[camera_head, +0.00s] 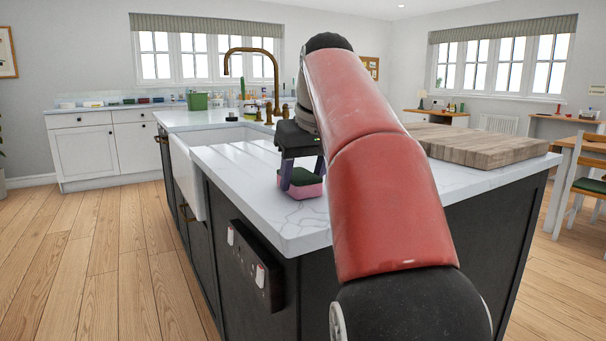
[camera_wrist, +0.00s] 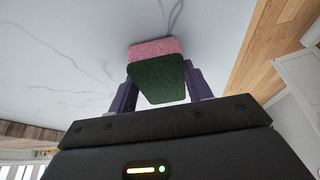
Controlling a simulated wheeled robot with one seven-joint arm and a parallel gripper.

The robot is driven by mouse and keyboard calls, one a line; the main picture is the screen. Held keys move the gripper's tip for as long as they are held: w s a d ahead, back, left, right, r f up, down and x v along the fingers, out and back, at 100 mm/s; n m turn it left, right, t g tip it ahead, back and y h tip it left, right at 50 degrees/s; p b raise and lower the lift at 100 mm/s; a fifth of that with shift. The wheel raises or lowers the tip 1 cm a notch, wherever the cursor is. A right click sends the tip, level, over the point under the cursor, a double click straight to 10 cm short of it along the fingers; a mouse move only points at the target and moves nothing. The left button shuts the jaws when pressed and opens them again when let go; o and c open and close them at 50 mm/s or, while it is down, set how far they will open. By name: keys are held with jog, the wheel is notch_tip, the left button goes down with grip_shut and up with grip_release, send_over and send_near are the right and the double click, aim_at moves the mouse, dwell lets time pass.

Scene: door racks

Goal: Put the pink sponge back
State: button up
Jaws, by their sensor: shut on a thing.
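The pink sponge (camera_head: 311,190) has a dark green scouring side. My gripper (camera_head: 301,178) is shut on it, pointing down close over the white marble worktop (camera_head: 245,190) near its front left edge. In the wrist view the sponge (camera_wrist: 152,48) sits between the two purple-grey fingers of my gripper (camera_wrist: 160,85), green face toward the camera and pink part beyond it. I cannot tell whether the sponge touches the worktop. My red arm hides part of the worktop.
A dark rack-like box (camera_head: 255,264) with white pieces is on the island's dark side. A white sink (camera_head: 190,160) and brass tap (camera_head: 262,75) lie behind left. A green container (camera_head: 197,101) stands beyond. A wooden board (camera_head: 480,144) lies right. The floor at left is clear.

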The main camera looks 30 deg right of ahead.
jog(key=o, duration=0.9)
jog(key=shift+f, duration=0.15)
jog(key=shift+b, duration=0.35)
jog(key=p+v, duration=0.3)
jog(key=v, duration=0.5)
jog(key=shift+p, duration=0.3)
